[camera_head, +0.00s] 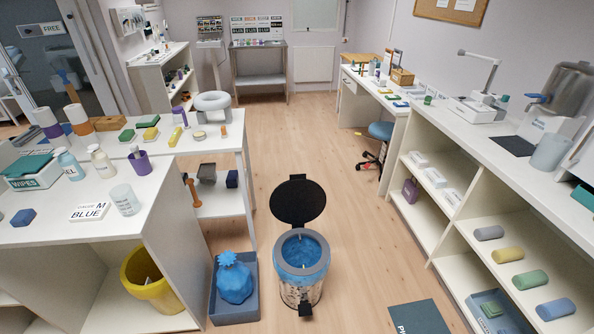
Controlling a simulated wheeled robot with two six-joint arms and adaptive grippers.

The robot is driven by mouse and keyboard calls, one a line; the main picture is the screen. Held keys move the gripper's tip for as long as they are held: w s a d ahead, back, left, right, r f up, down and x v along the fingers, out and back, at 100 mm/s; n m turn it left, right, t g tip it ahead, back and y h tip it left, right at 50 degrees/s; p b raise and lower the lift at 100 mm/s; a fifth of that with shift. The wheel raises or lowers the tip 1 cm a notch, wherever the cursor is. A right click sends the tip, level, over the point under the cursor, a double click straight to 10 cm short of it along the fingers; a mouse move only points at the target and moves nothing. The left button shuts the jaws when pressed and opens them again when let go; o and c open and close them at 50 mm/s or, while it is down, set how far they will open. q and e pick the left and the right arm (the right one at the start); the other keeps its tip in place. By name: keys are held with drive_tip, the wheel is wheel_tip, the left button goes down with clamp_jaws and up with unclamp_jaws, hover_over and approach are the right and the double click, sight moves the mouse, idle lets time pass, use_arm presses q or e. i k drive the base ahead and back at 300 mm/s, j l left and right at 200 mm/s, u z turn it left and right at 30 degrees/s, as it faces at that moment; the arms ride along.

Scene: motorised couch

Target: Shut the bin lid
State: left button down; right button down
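The bin (302,268) stands on the floor in the aisle, in the lower middle of the head view. It has a grey rim and a blue liner inside, with a dark pedal (305,308) low on its front. Its round black lid (297,203) is open, raised behind the rim on the far side. Neither of my grippers shows in this view.
A grey tray (221,309) with a tied blue bag (234,280) lies left of the bin. A yellow bucket (150,282) sits under the left counter (60,235). A dark mat (419,318) lies at the lower right, before open shelves. Floor behind the bin is clear.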

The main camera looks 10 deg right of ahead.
sight(299, 199)
drive_tip(key=i+l+u, duration=0.15)
drive_tip(key=l+u, duration=0.2)
drive_tip(key=i+l+u, duration=0.1)
drive_tip(key=l+u, duration=0.2)
drive_tip(key=l, duration=0.25)
drive_tip(key=l+u, duration=0.35)
drive_tip(key=l, duration=0.15)
drive_tip(key=i, duration=0.05)
